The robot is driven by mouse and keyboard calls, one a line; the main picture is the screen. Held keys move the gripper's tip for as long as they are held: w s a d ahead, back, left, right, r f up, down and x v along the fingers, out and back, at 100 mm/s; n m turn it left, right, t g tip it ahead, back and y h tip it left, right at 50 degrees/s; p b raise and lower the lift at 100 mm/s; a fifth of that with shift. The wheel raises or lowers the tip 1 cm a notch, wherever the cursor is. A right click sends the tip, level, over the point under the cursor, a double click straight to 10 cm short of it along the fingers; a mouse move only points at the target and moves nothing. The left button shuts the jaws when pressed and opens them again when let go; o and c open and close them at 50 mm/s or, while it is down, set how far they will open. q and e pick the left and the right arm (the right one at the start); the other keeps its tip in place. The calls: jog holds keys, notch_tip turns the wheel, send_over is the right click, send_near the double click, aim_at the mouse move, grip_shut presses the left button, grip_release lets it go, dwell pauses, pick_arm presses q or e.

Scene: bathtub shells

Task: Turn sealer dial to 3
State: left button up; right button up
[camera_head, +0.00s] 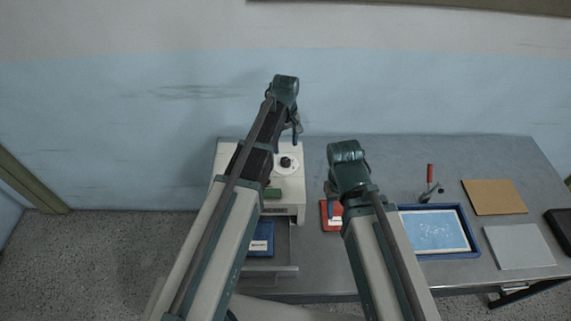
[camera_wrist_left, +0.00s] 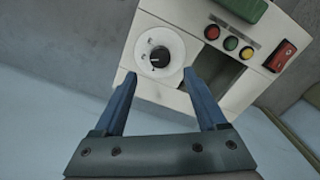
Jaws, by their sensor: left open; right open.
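The sealer (camera_head: 284,207) is a white box at the left end of the metal table. Its dial (camera_head: 288,163) is a black knob on a white round plate, and it also shows in the left wrist view (camera_wrist_left: 158,56). A pale mark shows on the knob, but the scale figures are too small to read. My left gripper (camera_wrist_left: 160,76) is open, its two blue fingertips apart at the near edge of the dial plate, with nothing between them. In the head view my left gripper (camera_head: 296,130) is above the sealer. My right gripper (camera_head: 333,188) is open over the table, right of the sealer.
The sealer carries red, yellow and green buttons (camera_wrist_left: 229,43), a red switch (camera_wrist_left: 286,55) and a green block (camera_wrist_left: 243,8). A red item (camera_head: 328,218), a blue tray (camera_head: 437,252), a red-handled tool (camera_head: 430,180) and flat boards (camera_head: 495,197) lie to the right.

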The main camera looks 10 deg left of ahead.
aim_at(286, 160)
pick_arm(q)
notch_tip(286, 160, down, 7)
jog(key=b, duration=0.6)
jog(key=shift+f, duration=0.2)
grip_shut()
